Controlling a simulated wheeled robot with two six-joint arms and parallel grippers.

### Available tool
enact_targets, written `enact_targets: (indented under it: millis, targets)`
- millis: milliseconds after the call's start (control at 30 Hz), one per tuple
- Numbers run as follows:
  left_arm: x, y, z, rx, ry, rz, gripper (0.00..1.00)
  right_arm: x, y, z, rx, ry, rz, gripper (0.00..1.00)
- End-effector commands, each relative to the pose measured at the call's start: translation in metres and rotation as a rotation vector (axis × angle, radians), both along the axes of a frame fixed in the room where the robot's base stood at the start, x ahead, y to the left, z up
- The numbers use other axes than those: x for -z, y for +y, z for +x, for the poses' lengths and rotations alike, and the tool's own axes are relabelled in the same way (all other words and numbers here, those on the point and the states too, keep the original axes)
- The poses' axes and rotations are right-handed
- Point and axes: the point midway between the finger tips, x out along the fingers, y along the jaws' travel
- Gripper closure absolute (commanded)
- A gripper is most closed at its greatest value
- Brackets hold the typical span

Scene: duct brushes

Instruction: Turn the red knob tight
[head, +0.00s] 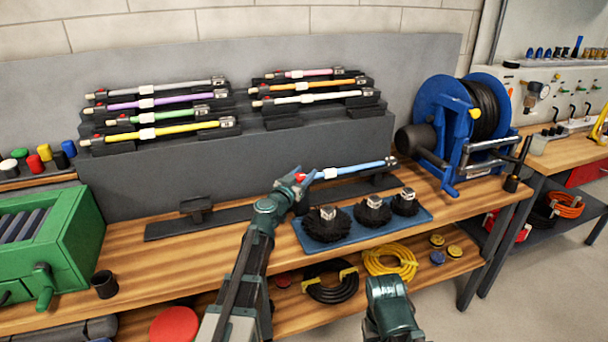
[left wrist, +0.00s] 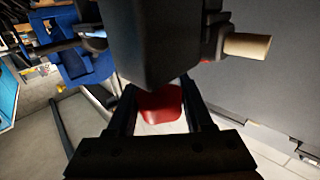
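The red knob (head: 300,177) is at the left end of the light blue rod (head: 350,170), which lies on a dark stand on the bench. My left gripper (head: 303,177) is at this end of the rod. In the left wrist view the red knob (left wrist: 160,103) fills the space between the two fingers of my left gripper (left wrist: 160,108), which appear closed on its sides. A dark block of the stand covers part of the view above the knob. Part of my right arm shows at the bottom of the head view, but its gripper is not visible.
Behind, a grey rack (head: 240,165) holds several coloured rods. Black brushes stand on a blue mat (head: 425,215) in front of the blue rod. A blue hose reel (head: 430,95) stands right, a green box (head: 50,240) left. An empty dark stand (head: 195,222) lies left of my gripper.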

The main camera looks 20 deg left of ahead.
Motion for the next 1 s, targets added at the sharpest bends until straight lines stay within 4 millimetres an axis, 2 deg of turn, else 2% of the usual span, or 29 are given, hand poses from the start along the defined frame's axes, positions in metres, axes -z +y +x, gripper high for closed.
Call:
enact_targets:
  millis: [33,200,267,667,1000]
  targets:
    - [0.0000,-0.0001,0.0000,0.000,0.000,0.000,0.60,0.0000,0.0000,0.0000,0.000,0.000,0.000,0.41]
    - [0.0000,-0.0001,-0.0001,0.000,0.000,0.000,0.91,0.0000,0.0000,0.0000,0.000,0.000,0.000,0.41]
    - [0.0000,-0.0001,-0.0001,0.000,0.000,0.000,1.00,0.0000,0.0000,0.0000,0.000,0.000,0.000,0.41]
    - [0.0000,-0.0009,0.0005,0.090,0.000,0.000,1.00,0.0000,0.0000,0.0000,0.000,0.000,0.000,0.41]
    - [0.0001,-0.0077,-0.0006,0.381,0.000,0.000,1.00,0.0000,0.0000,0.0000,0.000,0.000,0.000,0.41]
